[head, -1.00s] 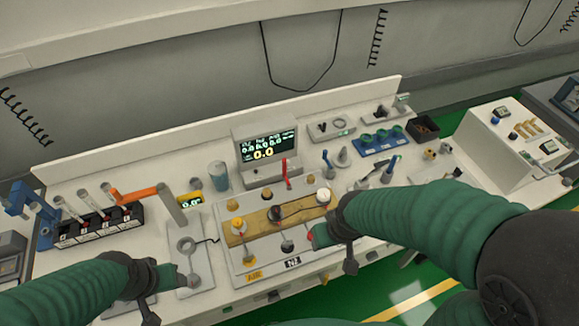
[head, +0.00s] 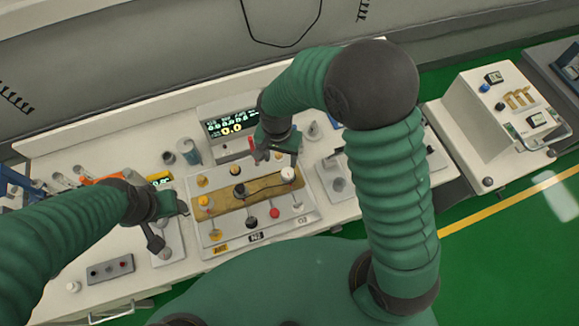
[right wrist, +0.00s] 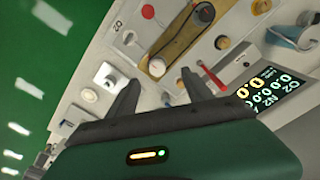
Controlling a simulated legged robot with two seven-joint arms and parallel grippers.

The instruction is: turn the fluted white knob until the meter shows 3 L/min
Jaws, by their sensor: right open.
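The fluted white knob (head: 287,174) sits at the right end of a wooden strip on the panel. It also shows in the right wrist view (right wrist: 157,66). The meter screen (head: 231,127) behind the panel reads 0.0 in large yellow digits. My right gripper (head: 276,155) is above and behind the knob. In the right wrist view its jaws (right wrist: 159,80) are open and empty, with the knob beyond the gap between the tips. My left gripper (head: 180,208) is left of the panel, by a grey stand; its jaws are not clear.
Other knobs, including a black one (head: 240,190) and a yellow one (head: 203,201), share the panel. A red upright piece (right wrist: 212,76) stands close to one right finger. A grey cup (head: 189,151) stands left of the screen. Green floor lies beyond the cart's front edge.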

